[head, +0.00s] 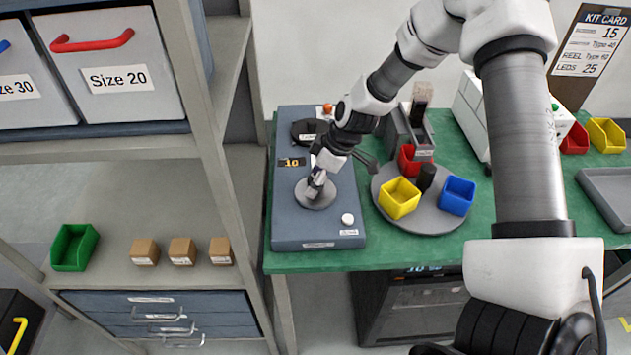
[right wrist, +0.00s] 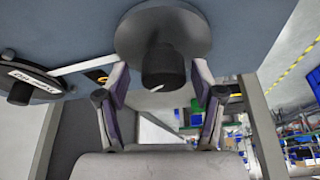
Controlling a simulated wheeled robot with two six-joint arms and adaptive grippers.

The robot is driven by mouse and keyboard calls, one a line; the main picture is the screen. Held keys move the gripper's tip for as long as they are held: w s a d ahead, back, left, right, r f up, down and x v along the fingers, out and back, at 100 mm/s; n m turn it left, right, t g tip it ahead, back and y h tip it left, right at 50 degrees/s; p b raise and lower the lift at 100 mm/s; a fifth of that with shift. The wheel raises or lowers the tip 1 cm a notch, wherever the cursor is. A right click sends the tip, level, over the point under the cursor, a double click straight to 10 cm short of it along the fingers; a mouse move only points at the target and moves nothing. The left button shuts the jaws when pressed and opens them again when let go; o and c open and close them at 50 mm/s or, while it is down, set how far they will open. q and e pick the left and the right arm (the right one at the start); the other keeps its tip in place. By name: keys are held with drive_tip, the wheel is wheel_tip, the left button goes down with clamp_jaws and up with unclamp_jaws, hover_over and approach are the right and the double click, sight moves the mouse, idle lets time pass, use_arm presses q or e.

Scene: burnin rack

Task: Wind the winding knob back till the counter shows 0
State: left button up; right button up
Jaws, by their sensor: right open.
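The grey-blue winding unit (head: 288,228) lies on the green bench. Its counter (head: 292,162) shows yellow digits that look like 10. A grey round disc (head: 313,201) sits on the unit; it also shows in the right wrist view (right wrist: 185,30), with the dark winding knob (right wrist: 163,65) standing out from its middle. My right gripper (head: 319,182) is over the disc and hides most of the knob in the head view. In the right wrist view its two fingers (right wrist: 160,82) are open, one on each side of the knob, with visible gaps. My left gripper is not in view.
A dark labelled reel (head: 308,131) sits behind the counter. A white button (head: 347,219) is near the unit's front right. A round grey tray (head: 428,222) with yellow, red and blue bins stands close on the right. A shelf post (head: 215,130) rises at the left.

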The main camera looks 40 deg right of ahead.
drive_tip(key=shift+w, duration=0.2)
drive_tip(key=shift+s+r, duration=0.15)
drive_tip(key=shift+s, duration=0.15)
drive_tip(key=shift+c, duration=0.4)
drive_tip(key=shift+s+r, duration=0.25)
drive_tip(key=shift+s, duration=0.15)
drive_tip(key=c, duration=0.6)
drive_tip(key=shift+s, duration=0.1)
drive_tip(key=c, duration=0.5)
drive_tip(key=shift+o, duration=0.2)
drive_tip(key=shift+d+f, duration=0.1)
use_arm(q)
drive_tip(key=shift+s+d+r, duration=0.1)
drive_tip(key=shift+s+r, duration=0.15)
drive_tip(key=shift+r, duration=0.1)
